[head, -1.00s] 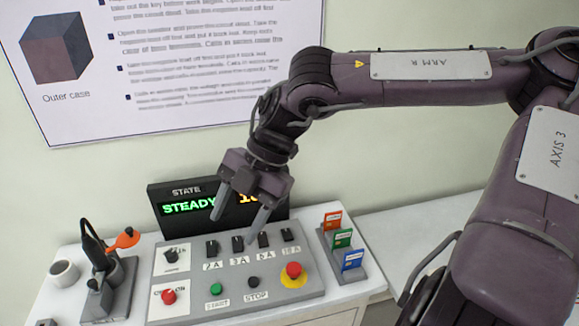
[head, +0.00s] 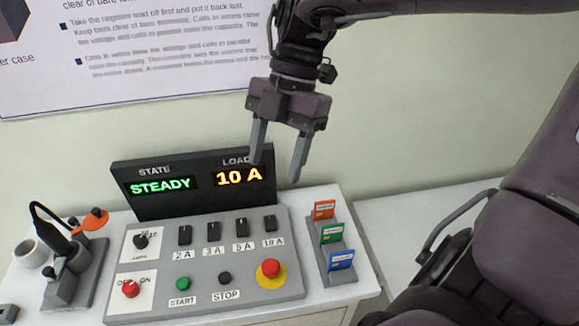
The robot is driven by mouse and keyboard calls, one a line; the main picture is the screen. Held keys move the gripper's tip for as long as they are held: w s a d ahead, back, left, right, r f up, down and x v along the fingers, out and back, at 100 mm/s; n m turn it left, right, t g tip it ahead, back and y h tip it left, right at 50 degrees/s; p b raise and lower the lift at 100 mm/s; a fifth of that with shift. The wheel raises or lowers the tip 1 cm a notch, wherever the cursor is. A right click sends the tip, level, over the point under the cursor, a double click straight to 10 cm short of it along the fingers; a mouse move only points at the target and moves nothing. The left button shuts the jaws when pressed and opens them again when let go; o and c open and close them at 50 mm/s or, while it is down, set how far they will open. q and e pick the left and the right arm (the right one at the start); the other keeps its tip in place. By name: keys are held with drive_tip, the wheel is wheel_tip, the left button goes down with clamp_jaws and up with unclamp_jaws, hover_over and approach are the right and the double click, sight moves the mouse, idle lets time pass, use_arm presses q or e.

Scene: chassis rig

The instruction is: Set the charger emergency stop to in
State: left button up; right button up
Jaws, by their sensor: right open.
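The emergency stop is a red mushroom button (head: 271,267) on a yellow round base, at the right end of the grey control panel (head: 205,305). It is uncovered, and I cannot tell from its height whether it is in or out. The display (head: 196,180) behind the panel reads STEADY in green and 10 A in orange. My right gripper (head: 273,166) is open and empty, its fingers pointing down in front of the display's right end, above and behind the button. My left gripper is not in view.
The panel also bears a green START button (head: 183,284), a black STOP button (head: 225,278), a red knob (head: 130,288) and several black switches. A rack with orange, green and blue cards (head: 341,259) stands right of it. A black device (head: 65,270) and white cup (head: 32,252) stand left.

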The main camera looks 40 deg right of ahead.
wheel_tip(320, 180, down, 5)
drive_tip(key=b, duration=1.9)
approach(271, 265)
drive_tip(key=f, duration=0.1)
drive_tip(key=x, duration=0.7)
drive_tip(key=shift+a+f, duration=0.25)
drive_tip(key=shift+a, duration=0.1)
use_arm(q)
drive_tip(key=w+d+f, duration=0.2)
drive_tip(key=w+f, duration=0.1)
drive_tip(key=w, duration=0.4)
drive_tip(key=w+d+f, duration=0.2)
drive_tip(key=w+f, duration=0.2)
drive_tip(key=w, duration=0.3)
